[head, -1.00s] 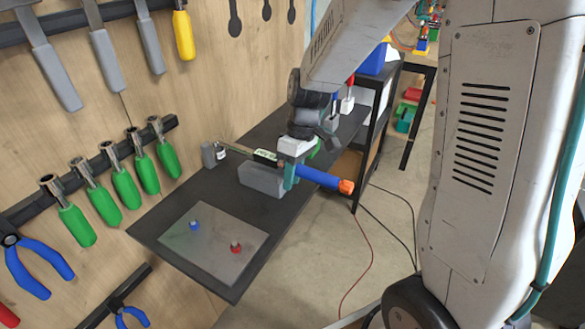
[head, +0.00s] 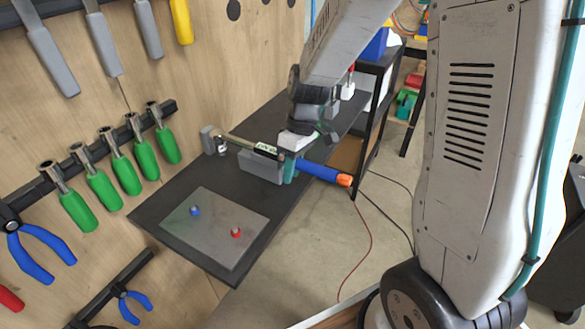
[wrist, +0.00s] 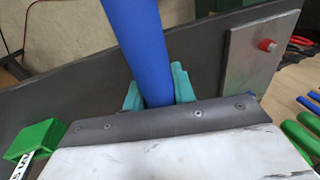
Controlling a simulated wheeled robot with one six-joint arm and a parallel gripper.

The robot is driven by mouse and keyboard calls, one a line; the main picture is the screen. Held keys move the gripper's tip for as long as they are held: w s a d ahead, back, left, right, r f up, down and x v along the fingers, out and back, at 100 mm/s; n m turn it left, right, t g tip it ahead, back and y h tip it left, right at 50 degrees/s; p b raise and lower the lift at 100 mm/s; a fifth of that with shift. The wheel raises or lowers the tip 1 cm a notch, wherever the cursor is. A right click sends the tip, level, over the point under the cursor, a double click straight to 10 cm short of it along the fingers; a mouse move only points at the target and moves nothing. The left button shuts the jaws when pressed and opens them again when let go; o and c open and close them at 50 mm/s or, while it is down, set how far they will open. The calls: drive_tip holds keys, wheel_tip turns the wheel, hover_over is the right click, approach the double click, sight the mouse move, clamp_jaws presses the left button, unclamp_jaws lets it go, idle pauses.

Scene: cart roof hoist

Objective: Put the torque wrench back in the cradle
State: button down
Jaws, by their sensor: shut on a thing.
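The torque wrench has a blue handle (head: 322,173) with an orange end and a thin metal shaft with a dark, labelled section. My gripper (head: 291,170) is shut on the handle near the shaft. In the wrist view its teal fingers (wrist: 158,90) sit on both sides of the blue handle (wrist: 140,40). The cradle appears to be the grey block (head: 258,168) with a smaller grey post (head: 208,141) at the far left. The shaft runs just over or on the block, its head close to the post. I cannot tell whether it rests there.
A metal plate (head: 214,238) with a blue and a red knob lies on the dark shelf (head: 160,212). Green-handled tools (head: 118,182) and pliers (head: 40,262) hang on the wooden wall at the left. White items (head: 347,90) stand further back. Cables lie on the floor.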

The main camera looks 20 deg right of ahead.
drive_tip(key=shift+f, duration=0.55)
drive_tip(key=c, duration=1.1)
unclamp_jaws()
drive_tip(key=shift+o, duration=0.2)
drive_tip(key=v, duration=0.7)
drive_tip(key=shift+d+r, duration=0.1)
drive_tip(key=shift+r, duration=0.25)
drive_tip(key=shift+m, duration=0.3)
drive_tip(key=s+m, duration=0.2)
drive_tip(key=s, duration=0.1)
drive_tip(key=s+r+g, duration=0.1)
drive_tip(key=s, duration=0.1)
drive_tip(key=shift+d+r+m, duration=0.1)
drive_tip(key=shift+d+m, duration=0.15)
drive_tip(key=shift+m, duration=0.15)
drive_tip(key=s+r+m+t+h, duration=0.1)
drive_tip(key=s+r+m+t, duration=0.1)
drive_tip(key=s+r, duration=0.3)
drive_tip(key=s+r+m+t+h, duration=0.1)
drive_tip(key=s+r, duration=0.4)
drive_tip(key=s, duration=0.7)
drive_tip(key=shift+s+d+r+m+t+h, duration=0.3)
drive_tip(key=shift+s+d+m+t, duration=0.05)
drive_tip(key=shift+m+t, duration=0.05)
